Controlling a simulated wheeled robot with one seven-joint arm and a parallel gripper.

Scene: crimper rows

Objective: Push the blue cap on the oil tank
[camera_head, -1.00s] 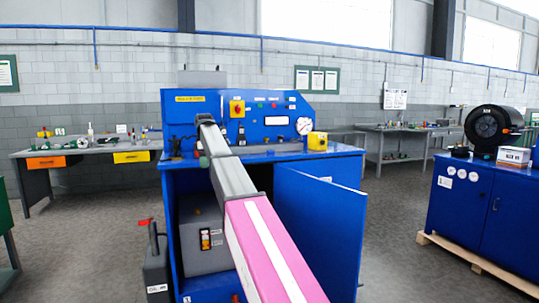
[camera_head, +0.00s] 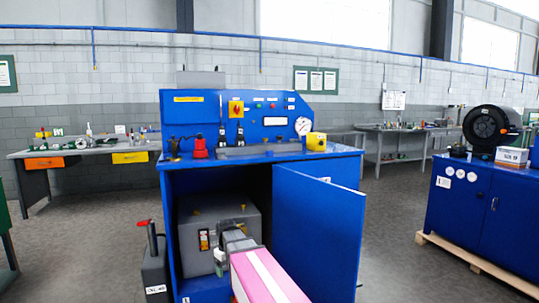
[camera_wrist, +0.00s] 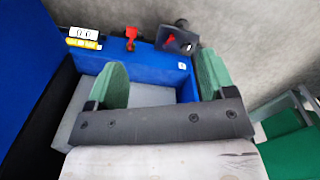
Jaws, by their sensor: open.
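My gripper (camera_head: 221,252) is low in front of the blue cabinet's open bay in the head view, against the lower right of a grey box-shaped tank (camera_head: 188,225). Contact cannot be told. In the wrist view, the two green fingers of my gripper (camera_wrist: 162,76) are spread apart with nothing held between them. A grey surface and a blue panel (camera_wrist: 152,62) lie beyond them. I cannot make out a blue cap in either view; my arm and gripper hide part of the tank's front.
The cabinet door (camera_head: 315,235) stands open on the right of the bay. A red item (camera_head: 198,150) and a yellow box (camera_head: 316,141) are on the worktop. A blue cabinet (camera_head: 465,205) on a pallet stands at right. Floor is open between the cabinets.

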